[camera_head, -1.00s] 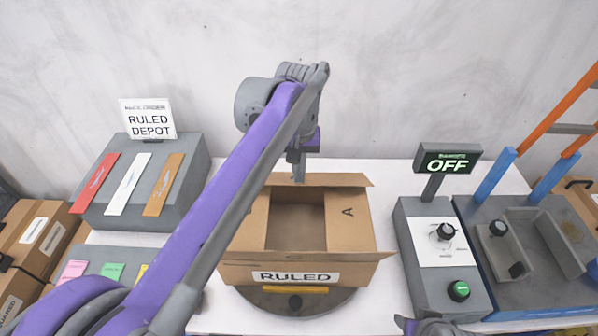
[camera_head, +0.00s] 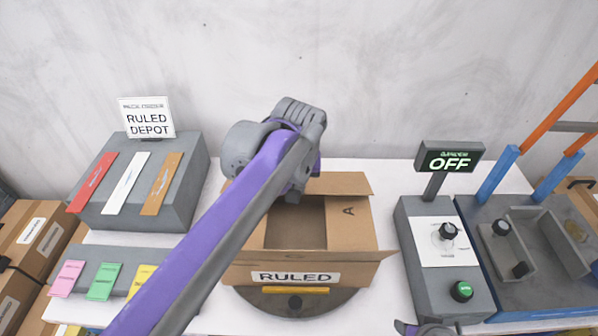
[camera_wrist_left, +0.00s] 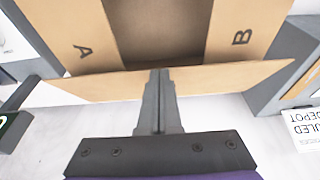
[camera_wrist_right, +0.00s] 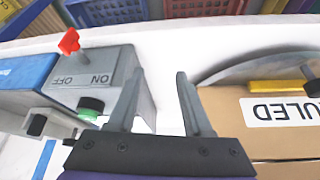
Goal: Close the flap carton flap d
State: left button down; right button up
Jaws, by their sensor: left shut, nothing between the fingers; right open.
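The brown flap carton (camera_head: 345,262), labelled RULED, stands on a round grey turntable. Flap A (camera_head: 345,222) lies folded inward on its right; flap B (camera_wrist_left: 235,38) shows opposite it in the left wrist view. A gap remains between them. The back flap (camera_head: 345,184) stands out at the far edge and spans the left wrist view (camera_wrist_left: 105,86). My left gripper (camera_wrist_left: 160,73) is shut and empty, its tips overlapping that flap; contact is unclear. In the head view my left arm hides part of the carton. My right gripper (camera_wrist_right: 160,75) is open and empty, right of the carton's front.
A grey control box (camera_head: 450,285) with a knob, green button and OFF sign (camera_head: 449,162) stands right of the carton. A RULED DEPOT rack (camera_head: 150,190) stands left. A blue-grey tray fixture (camera_head: 530,250) is at far right. A wall rises behind.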

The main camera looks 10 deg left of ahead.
pick_arm(q)
jog(key=shift+t, duration=0.7)
jog(key=shift+s+d+f+b, duration=0.1)
jog(key=shift+s+f+b, duration=0.2)
jog(key=shift+f, duration=0.5)
jog(key=shift+s+d+f+b, duration=0.1)
jog(key=shift+s+f, duration=0.25)
jog(key=shift+f, duration=0.45)
jog(key=shift+s+f+b, duration=0.2)
jog(key=shift+s+f, duration=0.15)
jog(key=shift+f, duration=0.45)
jog(key=shift+r, duration=0.1)
